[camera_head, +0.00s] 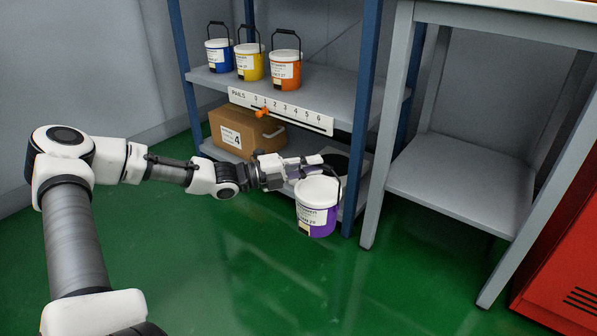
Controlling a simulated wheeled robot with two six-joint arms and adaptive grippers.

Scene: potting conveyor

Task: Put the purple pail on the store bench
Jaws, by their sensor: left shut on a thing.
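The purple pail (317,212) has a white lid, a white label and a dark handle, and hangs upright in front of the shelf rack. My left gripper (308,167) is shut on it at the handle, just above the lid. The exact grip on the handle is small and partly hidden. A grey bench (455,180) with a lower shelf stands to the right of the pail; I cannot tell if it is the store bench. My right gripper is not in view.
The blue-post rack holds a blue pail (219,56), a yellow pail (250,65) and an orange pail (286,72). A cardboard box (234,132) sits on its lower shelf. A red cabinet (565,255) stands at right. The green floor in front is clear.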

